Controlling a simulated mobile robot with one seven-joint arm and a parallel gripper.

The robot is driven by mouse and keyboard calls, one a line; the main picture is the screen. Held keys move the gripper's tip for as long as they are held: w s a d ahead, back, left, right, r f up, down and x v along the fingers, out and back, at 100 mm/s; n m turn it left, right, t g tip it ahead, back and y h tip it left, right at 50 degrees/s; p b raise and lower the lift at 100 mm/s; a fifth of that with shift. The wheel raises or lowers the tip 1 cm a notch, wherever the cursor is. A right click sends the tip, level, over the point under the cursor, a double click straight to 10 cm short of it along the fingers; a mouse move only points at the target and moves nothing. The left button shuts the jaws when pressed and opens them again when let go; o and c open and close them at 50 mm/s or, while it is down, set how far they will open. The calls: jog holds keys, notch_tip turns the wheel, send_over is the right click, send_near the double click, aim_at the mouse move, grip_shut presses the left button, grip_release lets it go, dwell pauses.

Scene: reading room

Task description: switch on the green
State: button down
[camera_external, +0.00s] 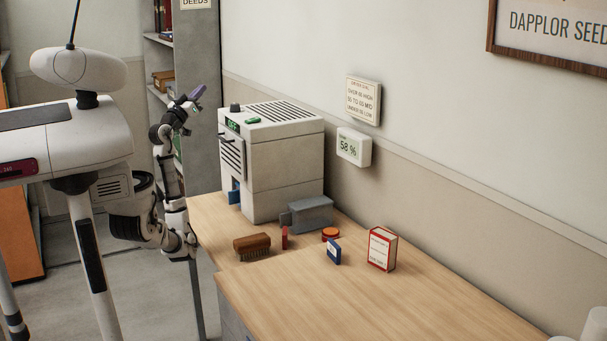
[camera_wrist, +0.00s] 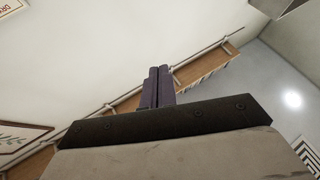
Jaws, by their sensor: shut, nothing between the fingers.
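A white box-shaped machine (camera_external: 270,160) with a slatted top stands at the far left of the wooden counter. A green switch-like piece (camera_external: 253,121) lies on its top near the front edge. A small green-lit display (camera_external: 232,125) and a dark knob (camera_external: 235,107) are beside it. My gripper (camera_external: 198,92), with purple fingers, is raised to the left of the machine, above its top and apart from it. In the wrist view the two purple fingers (camera_wrist: 157,84) are together with nothing between them. The machine does not clearly show in the wrist view.
A grey metal box (camera_external: 310,213), a brown brush (camera_external: 252,246), a red piece (camera_external: 285,238), an orange-red round tin (camera_external: 330,234), a blue box (camera_external: 334,252) and a red-white box (camera_external: 382,249) stand on the counter (camera_external: 300,300). A wall meter (camera_external: 353,147) reads 58 %. A grey shelf (camera_external: 205,100) is behind my arm.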

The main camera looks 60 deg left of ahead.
jog(key=w+d+f+m+g+h+p, duration=0.2)
jog(key=m+h, duration=0.5)
jog(key=h, duration=0.4)
jog(key=w+d+f+g, duration=0.1)
jog(key=w+f+g, duration=0.1)
jog(key=w, duration=0.1)
jog(key=shift+w+d+f, duration=0.2)
jog(key=shift+w+f, duration=0.1)
jog(key=shift+w, duration=0.05)
jog(key=p, duration=0.4)
send_over(249, 120)
jog(key=shift+s+d+f, duration=0.2)
jog(key=shift+s+f, duration=0.1)
jog(key=shift+s, duration=0.05)
notch_tip(249, 120, down, 3)
jog(key=shift+w+f+p, duration=0.15)
jog(key=shift+p, duration=0.2)
jog(key=shift+f, duration=0.45)
jog(key=shift+w+f, duration=0.1)
jog(key=shift+f, duration=0.05)
